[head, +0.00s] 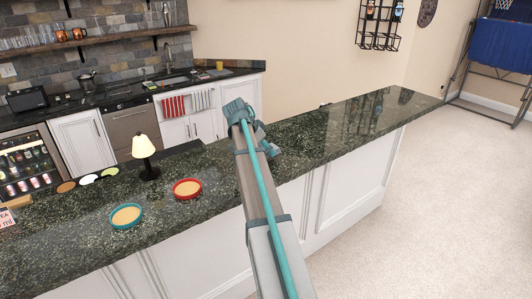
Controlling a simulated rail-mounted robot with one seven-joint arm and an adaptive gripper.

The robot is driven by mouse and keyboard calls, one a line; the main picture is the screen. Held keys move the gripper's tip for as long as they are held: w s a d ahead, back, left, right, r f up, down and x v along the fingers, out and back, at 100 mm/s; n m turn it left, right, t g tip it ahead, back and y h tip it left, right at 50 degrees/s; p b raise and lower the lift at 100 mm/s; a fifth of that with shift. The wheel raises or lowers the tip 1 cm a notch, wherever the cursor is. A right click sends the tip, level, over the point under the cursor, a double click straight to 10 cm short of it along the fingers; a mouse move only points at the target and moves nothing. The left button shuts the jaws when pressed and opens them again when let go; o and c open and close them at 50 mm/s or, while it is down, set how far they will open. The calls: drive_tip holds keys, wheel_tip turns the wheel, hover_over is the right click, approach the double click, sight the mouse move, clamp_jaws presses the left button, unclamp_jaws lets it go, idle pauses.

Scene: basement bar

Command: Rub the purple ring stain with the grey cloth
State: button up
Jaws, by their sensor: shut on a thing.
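My arm reaches up across the middle of the head view, over the dark green granite bar counter (340,130). My gripper (270,148) shows only as a small grey-blue shape just right of the arm, low over the counter; most of it is hidden behind the arm. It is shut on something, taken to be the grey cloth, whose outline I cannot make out. I cannot see the purple ring stain; the arm covers part of the counter there.
A red-rimmed round dish (187,189) and a teal-rimmed one (126,215) lie left of the arm. A small lamp (144,147) stands behind them. The counter to the right is clear.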

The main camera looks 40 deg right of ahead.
drive_tip(key=shift+r+p, duration=0.8)
drive_tip(key=shift+r, duration=1.75)
drive_tip(key=shift+a, duration=0.1)
